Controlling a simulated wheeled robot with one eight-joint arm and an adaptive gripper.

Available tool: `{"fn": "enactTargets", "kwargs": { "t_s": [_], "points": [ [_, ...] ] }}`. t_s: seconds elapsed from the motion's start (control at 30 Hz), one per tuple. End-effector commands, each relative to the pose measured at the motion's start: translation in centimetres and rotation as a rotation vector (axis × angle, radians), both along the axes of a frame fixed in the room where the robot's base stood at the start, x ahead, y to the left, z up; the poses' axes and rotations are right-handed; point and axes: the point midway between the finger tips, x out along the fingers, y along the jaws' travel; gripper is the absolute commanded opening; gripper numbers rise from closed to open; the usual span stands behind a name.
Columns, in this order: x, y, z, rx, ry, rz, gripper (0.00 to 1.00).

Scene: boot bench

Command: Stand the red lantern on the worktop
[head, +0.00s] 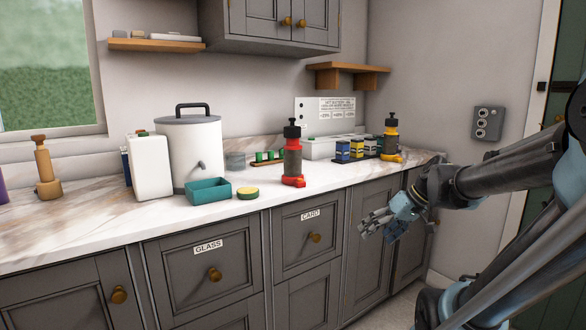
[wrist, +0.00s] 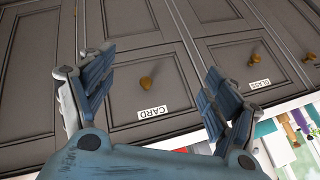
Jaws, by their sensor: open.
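The red lantern (head: 293,155), with a red base and a dark body and top, stands upright on the marble worktop (head: 95,225), near its front edge above the CARD drawer. My gripper (head: 378,228) is open and empty. It is in front of the cabinets, below worktop height and to the right of the lantern, well apart from it. In the wrist view the open fingers (wrist: 158,90) face the cabinet fronts. I cannot make out the lantern in the wrist view.
A yellow lantern (head: 391,140) stands at the worktop's right end. Left of the red lantern are a sponge (head: 247,193), a teal tray (head: 208,191), a white container (head: 150,168) and a large white canister (head: 190,150). Small battery-like boxes (head: 343,151) stand behind. Drawer knobs (head: 315,238) stick out.

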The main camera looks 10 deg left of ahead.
Motion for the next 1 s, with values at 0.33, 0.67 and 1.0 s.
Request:
{"fn": "enactTargets", "kwargs": {
  "t_s": [0.33, 0.67, 1.0],
  "points": [
    [8.0, 7.9, 7.6, 0.339, -0.258, 0.301, 0.81],
    [15.4, 12.7, 14.1, 0.636, -0.589, 0.473, 0.81],
    [19.0, 14.1, 17.1, 0.777, -0.789, 0.514, 0.81]
  ]
}}
